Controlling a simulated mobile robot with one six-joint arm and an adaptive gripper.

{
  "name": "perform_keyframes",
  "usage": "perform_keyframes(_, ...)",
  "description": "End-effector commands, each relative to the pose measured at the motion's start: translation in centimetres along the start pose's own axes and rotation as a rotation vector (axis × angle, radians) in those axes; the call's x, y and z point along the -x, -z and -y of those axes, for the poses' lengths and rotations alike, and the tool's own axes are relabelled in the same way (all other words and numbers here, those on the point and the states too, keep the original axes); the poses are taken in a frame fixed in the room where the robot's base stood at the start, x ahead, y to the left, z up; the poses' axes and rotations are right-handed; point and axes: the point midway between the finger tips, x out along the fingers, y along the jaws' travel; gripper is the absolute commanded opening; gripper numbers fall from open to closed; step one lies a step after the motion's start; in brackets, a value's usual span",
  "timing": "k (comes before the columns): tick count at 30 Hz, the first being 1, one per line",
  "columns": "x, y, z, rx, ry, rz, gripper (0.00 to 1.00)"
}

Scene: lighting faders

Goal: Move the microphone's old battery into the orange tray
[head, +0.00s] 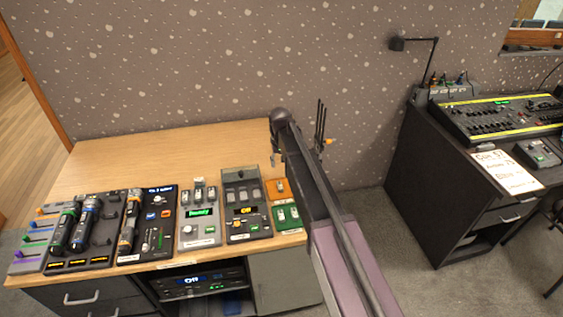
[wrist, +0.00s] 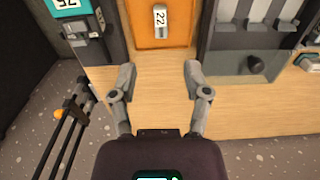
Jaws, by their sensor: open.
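The orange tray (head: 271,194) sits at the right end of the wooden desk, behind a green tray (head: 280,226) holding small pale items. I cannot tell whether this is the old battery. My gripper (wrist: 158,74) is open and empty above the bare wood beside the orange tray. Several handheld microphones, one with blue parts (head: 85,223) and one with orange parts (head: 129,224), lie in holders at the left.
A grey unit with a display (head: 199,211) and a dark slotted unit (head: 245,208) stand left of the trays. A black rod stand (head: 320,125) is near the desk's back right corner. The desk's back strip (head: 165,155) is clear.

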Motion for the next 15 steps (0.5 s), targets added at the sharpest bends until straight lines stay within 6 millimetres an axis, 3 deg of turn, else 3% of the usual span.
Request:
perform_keyframes(5, 0.0, -2.3, -1.6, -0.019, 0.000, 0.000, 0.62)
perform_keyframes(8, 0.0, -4.7, -3.3, -0.040, 0.000, 0.000, 0.62)
perform_keyframes(15, 0.0, -13.3, -8.6, -0.117, 0.000, 0.000, 0.62)
